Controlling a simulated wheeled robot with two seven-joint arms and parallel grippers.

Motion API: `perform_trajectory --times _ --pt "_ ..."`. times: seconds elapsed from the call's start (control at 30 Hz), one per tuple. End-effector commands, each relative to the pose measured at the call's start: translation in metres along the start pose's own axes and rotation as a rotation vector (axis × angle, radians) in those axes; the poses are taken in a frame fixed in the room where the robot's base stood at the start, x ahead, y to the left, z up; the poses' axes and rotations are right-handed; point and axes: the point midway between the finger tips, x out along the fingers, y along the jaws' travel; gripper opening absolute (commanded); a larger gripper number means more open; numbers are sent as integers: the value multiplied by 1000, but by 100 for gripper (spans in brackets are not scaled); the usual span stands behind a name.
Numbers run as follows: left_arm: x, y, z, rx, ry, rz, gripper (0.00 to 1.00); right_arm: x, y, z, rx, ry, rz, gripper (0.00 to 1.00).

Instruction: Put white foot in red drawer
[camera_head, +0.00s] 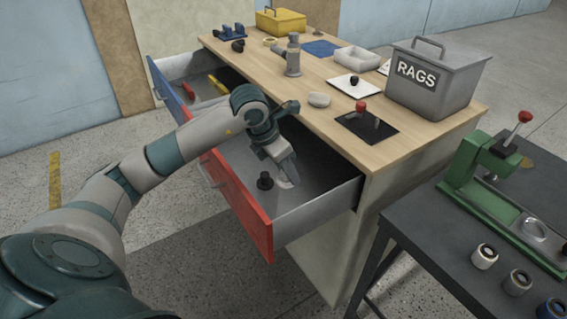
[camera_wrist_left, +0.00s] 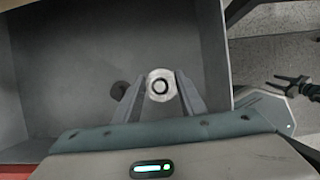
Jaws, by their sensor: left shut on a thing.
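The red drawer (camera_head: 236,205) is pulled out from the wooden-topped bench. My left gripper (camera_head: 287,174) reaches down inside it; in the left wrist view my left gripper (camera_wrist_left: 160,88) has its two fingers shut on the white foot (camera_wrist_left: 161,74). A black foot (camera_head: 265,181) stands on the drawer floor just left of my gripper.
A blue drawer (camera_head: 170,92) with yellow things inside is open beyond the red one. A dark table (camera_head: 420,230) with a green press (camera_head: 480,190) stands at right.

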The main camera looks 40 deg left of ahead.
Motion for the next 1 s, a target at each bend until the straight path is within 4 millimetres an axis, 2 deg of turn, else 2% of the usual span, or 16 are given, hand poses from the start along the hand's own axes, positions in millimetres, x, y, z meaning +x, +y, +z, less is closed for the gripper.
perform_trajectory --times 0.23,0.6,1.0 --pt "8 -1 -3 1 1 -2 15 -1 -1 -1 0 6 -1 43" --pt "54 0 -22 0 2 -3 15 -2 -6 -7 -4 47 -6 43" --pt "59 0 -24 2 0 -2 15 -1 -6 -9 -5 55 -6 43"
